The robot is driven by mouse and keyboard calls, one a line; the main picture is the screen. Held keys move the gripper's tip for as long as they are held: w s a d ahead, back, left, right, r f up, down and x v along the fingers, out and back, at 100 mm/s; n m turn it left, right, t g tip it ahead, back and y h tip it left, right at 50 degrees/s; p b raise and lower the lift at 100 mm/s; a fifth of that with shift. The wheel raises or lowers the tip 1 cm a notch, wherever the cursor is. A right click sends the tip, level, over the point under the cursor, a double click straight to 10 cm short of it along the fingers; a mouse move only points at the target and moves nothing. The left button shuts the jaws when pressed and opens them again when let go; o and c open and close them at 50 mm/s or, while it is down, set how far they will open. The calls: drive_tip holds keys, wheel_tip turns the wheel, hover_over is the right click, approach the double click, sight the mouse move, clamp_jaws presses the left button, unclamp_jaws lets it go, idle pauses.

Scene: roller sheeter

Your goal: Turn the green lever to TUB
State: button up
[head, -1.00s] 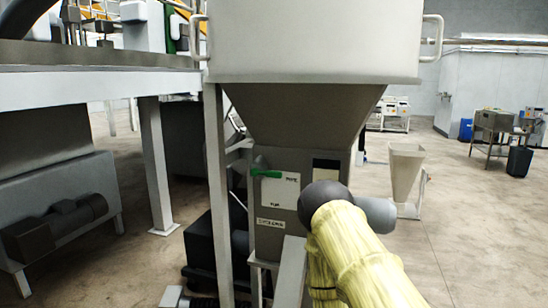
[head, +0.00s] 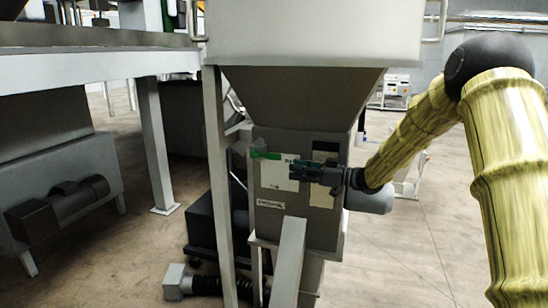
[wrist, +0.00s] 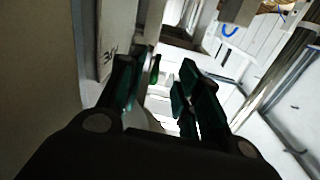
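The green lever (head: 264,154) is on the front of the grey box under the hopper. It lies roughly level, its free end to the left, at the top of a white label plate (head: 274,174). My gripper (head: 303,169) reaches in from the right, just right of the lever, and covers part of the plate's print and the lever's right end. In the wrist view my gripper (wrist: 158,88) has its two dark green fingers apart with a gap between them. A small green piece, likely the lever (wrist: 155,68), shows beyond the gap, near the left finger. I see no contact.
The large hopper (head: 308,98) stands over the grey box. A metal post (head: 217,170) stands left of the box, and a slanted metal beam (head: 289,262) is below it. Open floor (head: 440,260) lies to the right.

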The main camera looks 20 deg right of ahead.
drive_tip(key=n, duration=0.1)
approach(274, 154)
drive_tip(key=g, duration=0.1)
drive_tip(key=shift+y, duration=0.4)
drive_tip(key=p+x, duration=0.1)
drive_tip(key=x, duration=0.2)
drive_tip(key=p+x, duration=0.2)
drive_tip(key=w+p+x, duration=0.1)
drive_tip(key=x, duration=0.2)
drive_tip(key=shift+w, duration=0.2)
drive_tip(key=shift+w+a+p, duration=0.4)
drive_tip(key=shift+a, duration=0.15)
clamp_jaws()
